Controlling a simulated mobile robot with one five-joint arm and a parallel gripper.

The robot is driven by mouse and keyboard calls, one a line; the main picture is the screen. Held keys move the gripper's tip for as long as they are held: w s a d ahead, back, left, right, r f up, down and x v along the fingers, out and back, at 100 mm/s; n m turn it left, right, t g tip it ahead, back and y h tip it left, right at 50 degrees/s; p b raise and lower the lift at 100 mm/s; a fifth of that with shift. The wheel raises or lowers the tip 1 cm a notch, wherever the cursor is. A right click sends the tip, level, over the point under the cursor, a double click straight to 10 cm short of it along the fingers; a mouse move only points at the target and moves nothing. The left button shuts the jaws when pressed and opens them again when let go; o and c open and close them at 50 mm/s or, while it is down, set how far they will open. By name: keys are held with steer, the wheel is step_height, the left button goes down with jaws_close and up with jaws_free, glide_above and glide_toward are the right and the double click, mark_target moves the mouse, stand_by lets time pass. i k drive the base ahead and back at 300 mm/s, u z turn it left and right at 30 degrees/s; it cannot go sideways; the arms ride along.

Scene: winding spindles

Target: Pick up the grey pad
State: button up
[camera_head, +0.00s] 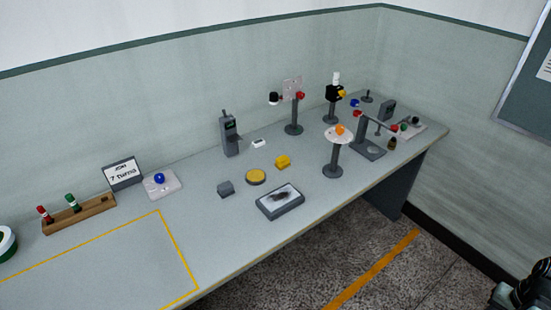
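A small dark grey block (226,189), which looks like the grey pad, lies on the grey bench (110,260) near its middle. It stands apart from the things around it, left of a round yellow-topped disc (256,176). Nothing lies on it. A black part of my arm (525,290) shows in the bottom right corner, beyond the bench's front edge and far from the block. I cannot make out fingertips there, or whether my gripper holds anything.
A grey tray with a dark smear (280,202) lies right of the block, and a yellow block (283,161) behind it. A grey upright device (229,133) and a stand with a white disc (338,136) rise nearby. Bare bench lies in front of the block.

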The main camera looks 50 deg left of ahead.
mark_target(225, 189)
steer(key=z, duration=0.05)
steer(key=i, duration=1.6)
steer(key=u, duration=4.55)
steer(key=i, duration=1.7)
steer(key=z, duration=0.05)
